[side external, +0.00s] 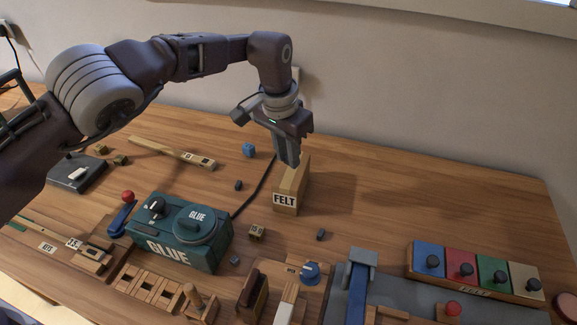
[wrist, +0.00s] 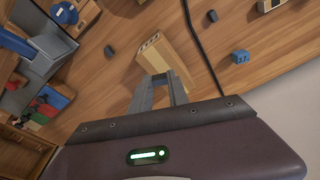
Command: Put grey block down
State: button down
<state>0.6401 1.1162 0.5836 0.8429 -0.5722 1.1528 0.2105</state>
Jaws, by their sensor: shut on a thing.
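My gripper (wrist: 163,76) is shut on the grey block, which is small and hard to tell from the grey fingertips. In the side view my gripper (side external: 288,160) points down at the rear of the tan FELT box (side external: 287,198). The box's edge lies close to the fingertips, and I cannot tell whether they touch it. In the wrist view the FELT box (wrist: 152,50) stands just beyond the fingertips. Other small dark grey blocks lie on the table, one left of the box (side external: 238,185) and one right of it (side external: 320,234).
A green GLUE box (side external: 180,238) stands at front left, with a black cable behind it. A blue block (side external: 249,150) lies at the back. A rack of coloured panels (side external: 475,270) is at right. Wooden parts crowd the front edge. The table's back right is clear.

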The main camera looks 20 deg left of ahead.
aim_at(289, 177)
jog(key=shift+f, duration=2)
jog(key=shift+f, duration=0.1)
jog(key=c, duration=1.3)
grip_release()
jog(key=shift+o, duration=0.2)
